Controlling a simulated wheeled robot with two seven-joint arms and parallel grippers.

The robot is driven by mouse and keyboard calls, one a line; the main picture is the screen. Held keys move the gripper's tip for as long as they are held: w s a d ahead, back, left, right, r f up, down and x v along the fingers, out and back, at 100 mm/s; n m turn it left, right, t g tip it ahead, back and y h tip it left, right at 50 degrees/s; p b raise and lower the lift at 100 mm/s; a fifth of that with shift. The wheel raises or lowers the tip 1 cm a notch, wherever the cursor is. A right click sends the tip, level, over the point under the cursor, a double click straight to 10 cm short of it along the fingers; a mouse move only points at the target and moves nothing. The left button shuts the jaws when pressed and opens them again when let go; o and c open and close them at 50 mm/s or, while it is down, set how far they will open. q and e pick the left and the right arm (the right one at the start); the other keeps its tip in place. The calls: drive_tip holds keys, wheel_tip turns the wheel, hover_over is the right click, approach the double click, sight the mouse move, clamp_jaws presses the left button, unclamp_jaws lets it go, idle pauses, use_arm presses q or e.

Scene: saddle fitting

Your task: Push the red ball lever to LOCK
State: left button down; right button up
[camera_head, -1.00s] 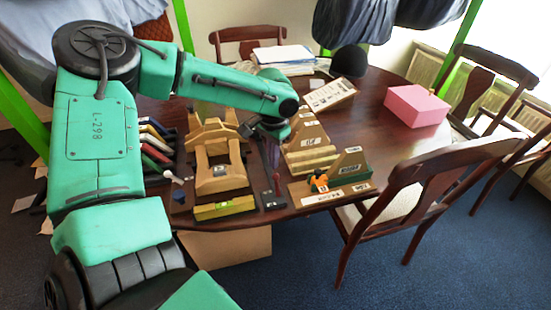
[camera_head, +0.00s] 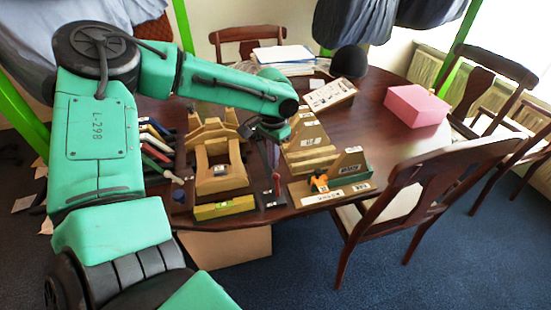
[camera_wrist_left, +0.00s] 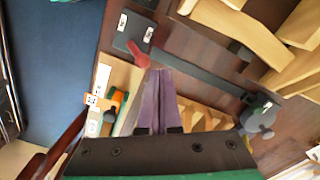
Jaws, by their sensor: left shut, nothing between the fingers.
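The red ball lever (camera_head: 276,182) stands on a dark base plate (camera_head: 270,201) near the table's front edge. In the left wrist view the red lever (camera_wrist_left: 138,54) rises beside a dark plate with two small white labels (camera_wrist_left: 126,38). My left gripper (camera_head: 271,166) is just behind the lever in the head view, pointing down. In the left wrist view its purple fingers (camera_wrist_left: 158,72) are together and empty, with their tips close to the lever; I cannot tell whether they touch it. The label wording is too small to read. My right gripper is not in view.
A wooden saddle fixture (camera_head: 219,172) with a yellow level block (camera_head: 224,208) stands to the left. Wooden stepped blocks (camera_head: 309,152) and an orange clamp (camera_head: 319,183) stand to the right. A pink box (camera_head: 416,105) sits farther right, with clear tabletop before it.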

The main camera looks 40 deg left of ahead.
sight(276, 175)
use_arm(q)
drive_tip(key=shift+f+b, duration=0.8)
drive_tip(key=shift+f, duration=0.8)
drive_tip(key=shift+s+d, duration=0.25)
drive_tip(key=shift+d, duration=0.1)
drive_tip(key=shift+s+d+p, duration=0.2)
drive_tip(key=shift+s+d, duration=0.3)
drive_tip(key=shift+d, duration=0.2)
drive_tip(key=shift+s+d+p, duration=0.15)
drive_tip(key=shift+s+d, duration=0.3)
drive_tip(key=shift+d, duration=0.25)
drive_tip(key=shift+w+a+r+p, duration=0.1)
drive_tip(key=shift+w+a+p, duration=0.25)
drive_tip(key=shift+a, duration=0.2)
wheel_tip(276, 175, up, 7)
drive_tip(key=p, duration=0.6)
drive_tip(key=shift+p, duration=0.4)
